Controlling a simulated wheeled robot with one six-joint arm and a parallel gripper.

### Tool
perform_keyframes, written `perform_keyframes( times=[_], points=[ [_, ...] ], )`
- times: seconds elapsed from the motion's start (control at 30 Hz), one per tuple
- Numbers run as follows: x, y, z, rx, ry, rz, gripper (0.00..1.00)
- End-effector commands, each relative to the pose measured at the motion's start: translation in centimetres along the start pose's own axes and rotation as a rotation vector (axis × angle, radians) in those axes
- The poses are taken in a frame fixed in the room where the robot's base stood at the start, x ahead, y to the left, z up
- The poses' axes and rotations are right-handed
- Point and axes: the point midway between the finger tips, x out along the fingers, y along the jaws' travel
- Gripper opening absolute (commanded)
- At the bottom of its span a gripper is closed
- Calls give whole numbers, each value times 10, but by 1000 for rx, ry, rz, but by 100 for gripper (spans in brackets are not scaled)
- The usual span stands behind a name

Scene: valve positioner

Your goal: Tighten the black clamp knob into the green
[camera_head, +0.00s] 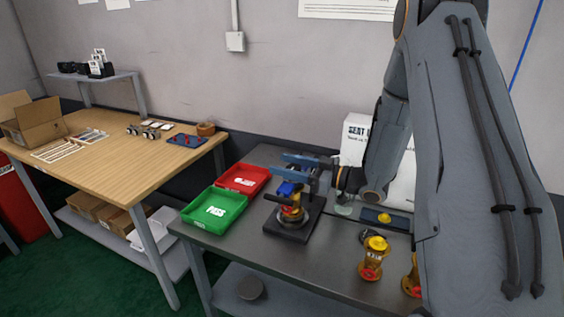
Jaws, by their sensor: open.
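A fixture with a black square base (293,230) stands on the dark bench. It holds a brass and red valve body (291,212) with a blue part (287,189) on top. A small black bar or handle (275,199) sticks out at its left and may belong to the clamp; I cannot make out the black clamp knob for certain. No green mark shows on the fixture at this size. My gripper (302,170) comes in from the right at the top of the fixture, open, its fingers around or just above the blue part. I cannot tell whether they touch it.
A green tray (241,207) and a red tray (262,177) stand left of the fixture. Brass valves (372,262) stand to the right, near a blue plate (390,218). A white box (354,134) is behind my arm. A wooden table (110,180) is at the left.

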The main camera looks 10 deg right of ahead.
Motion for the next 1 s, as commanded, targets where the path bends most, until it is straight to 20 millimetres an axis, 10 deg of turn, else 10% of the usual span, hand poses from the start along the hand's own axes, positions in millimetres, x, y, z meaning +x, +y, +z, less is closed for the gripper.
perform_keyframes(
  times=[0.43,0.67,1.0],
  points=[
    [13,0,0,0,0,1,52],
    [13,0,0,0,0,1,13],
    [13,1,0,0,0,43,11]
  ],
)
